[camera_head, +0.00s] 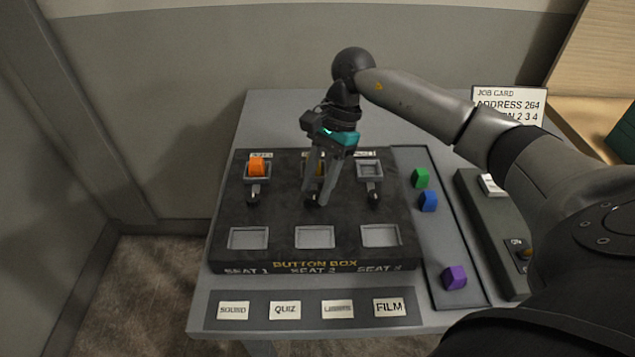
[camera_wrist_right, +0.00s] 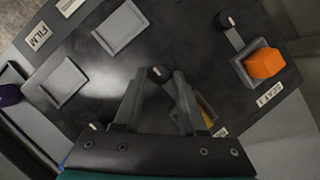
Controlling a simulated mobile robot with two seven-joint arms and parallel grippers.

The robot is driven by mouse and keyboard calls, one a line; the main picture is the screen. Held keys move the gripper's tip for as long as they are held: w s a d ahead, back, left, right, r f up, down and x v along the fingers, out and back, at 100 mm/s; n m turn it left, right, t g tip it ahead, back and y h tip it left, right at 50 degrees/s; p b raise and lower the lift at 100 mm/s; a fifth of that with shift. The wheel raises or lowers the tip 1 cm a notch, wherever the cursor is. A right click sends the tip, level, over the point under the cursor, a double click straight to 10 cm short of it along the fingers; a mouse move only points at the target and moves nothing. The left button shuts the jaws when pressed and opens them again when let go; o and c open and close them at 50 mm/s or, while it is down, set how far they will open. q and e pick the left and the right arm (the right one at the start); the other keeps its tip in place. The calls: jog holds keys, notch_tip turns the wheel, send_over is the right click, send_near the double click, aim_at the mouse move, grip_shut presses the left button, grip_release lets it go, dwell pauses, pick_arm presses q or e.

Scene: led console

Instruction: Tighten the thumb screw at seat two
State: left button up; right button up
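The black button box (camera_head: 285,215) stands on the grey table, with seats 1, 2 and 3 labelled along its front. The seat two thumb screw (camera_head: 311,200) is a small dark knob, partly hidden by my fingers; it also shows in the right wrist view (camera_wrist_right: 158,74). My right gripper (camera_head: 317,198) points down over seat two. Its fingers are apart, with their tips on either side of the knob; I cannot tell whether they touch it. A yellow block (camera_wrist_right: 206,116) sits in the seat two socket, mostly hidden behind the gripper. My left gripper is not in view.
An orange block (camera_head: 257,166) fills the seat one socket; the seat three socket (camera_head: 369,170) looks empty. A side tray (camera_head: 445,240) holds green, blue and purple blocks. Label cards lie along the front strip. A job card (camera_head: 508,106) stands at the back right.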

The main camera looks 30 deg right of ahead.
grip_shut()
